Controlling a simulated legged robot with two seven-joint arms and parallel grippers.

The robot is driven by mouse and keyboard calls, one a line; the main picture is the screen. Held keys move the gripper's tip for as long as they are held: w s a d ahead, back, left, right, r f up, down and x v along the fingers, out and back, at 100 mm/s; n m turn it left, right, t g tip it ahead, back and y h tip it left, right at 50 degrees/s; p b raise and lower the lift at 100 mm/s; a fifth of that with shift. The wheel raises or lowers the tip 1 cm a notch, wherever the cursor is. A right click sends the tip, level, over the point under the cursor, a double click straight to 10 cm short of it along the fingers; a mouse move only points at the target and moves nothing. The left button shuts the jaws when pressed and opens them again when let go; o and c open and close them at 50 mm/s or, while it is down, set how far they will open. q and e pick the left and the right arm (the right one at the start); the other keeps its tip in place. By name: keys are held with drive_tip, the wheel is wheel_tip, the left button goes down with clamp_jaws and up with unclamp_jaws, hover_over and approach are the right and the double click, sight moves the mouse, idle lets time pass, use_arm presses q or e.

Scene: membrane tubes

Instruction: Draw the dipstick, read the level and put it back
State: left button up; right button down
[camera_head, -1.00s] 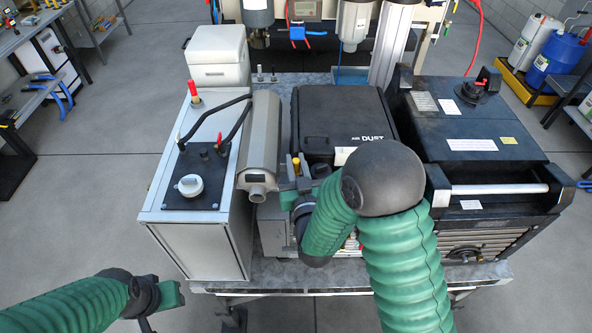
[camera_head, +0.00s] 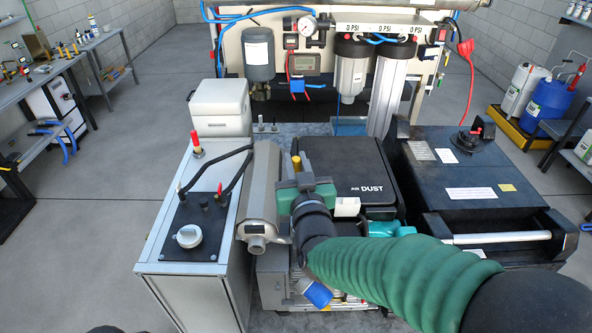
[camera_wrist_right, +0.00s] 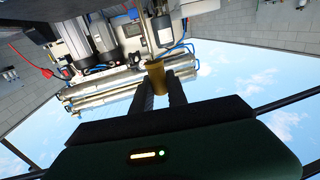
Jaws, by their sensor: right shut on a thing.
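The dipstick's yellow handle (camera_head: 297,163) shows in the head view between the fingers of my right gripper (camera_head: 296,170). The right gripper is shut on it, above the gap between the grey cylinder and the black case. In the right wrist view the handle (camera_wrist_right: 155,75) is a gold cylinder between the two dark fingertips (camera_wrist_right: 160,88). The rod and any level mark on it cannot be made out. The pump unit (camera_head: 275,280) below is partly hidden by my right arm. My left gripper is out of view.
A grey cylinder (camera_head: 262,195) and a grey cabinet (camera_head: 190,225) with a white knob stand left of the gripper. The black case (camera_head: 350,165) is close on the right, with a large dark unit (camera_head: 475,185) beyond. Filter housings (camera_head: 351,72) stand behind.

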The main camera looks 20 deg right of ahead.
wheel_tip(320, 180, up, 17)
drive_tip(key=p, duration=1.1)
drive_tip(key=shift+p, duration=0.35)
drive_tip(key=shift+f, duration=0.1)
idle(0.9)
